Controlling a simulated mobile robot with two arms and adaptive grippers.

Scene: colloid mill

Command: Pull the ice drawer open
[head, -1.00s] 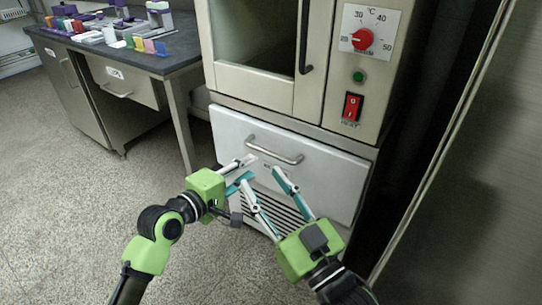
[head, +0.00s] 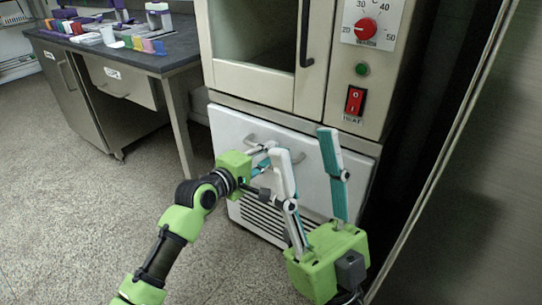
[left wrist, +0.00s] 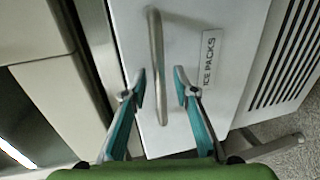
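The ice drawer (head: 228,126) is a white front low in the cabinet and looks shut. It shows in the left wrist view (left wrist: 190,22) with an "ICE PACKS" label (left wrist: 208,60). Its metal bar handle (left wrist: 156,50) stretches between the fingers of my left gripper (left wrist: 161,88). That gripper is open, one finger on each side of the bar, with gaps visible. The right gripper is open and empty, raised in front of the drawer's right half.
Above the drawer is a glass door with a black handle (head: 306,35). A red dial (head: 365,29) and red switch (head: 355,101) sit at right. A dark bench (head: 150,62) with small items stands left. A metal panel (head: 470,190) bounds the right. Floor at left is clear.

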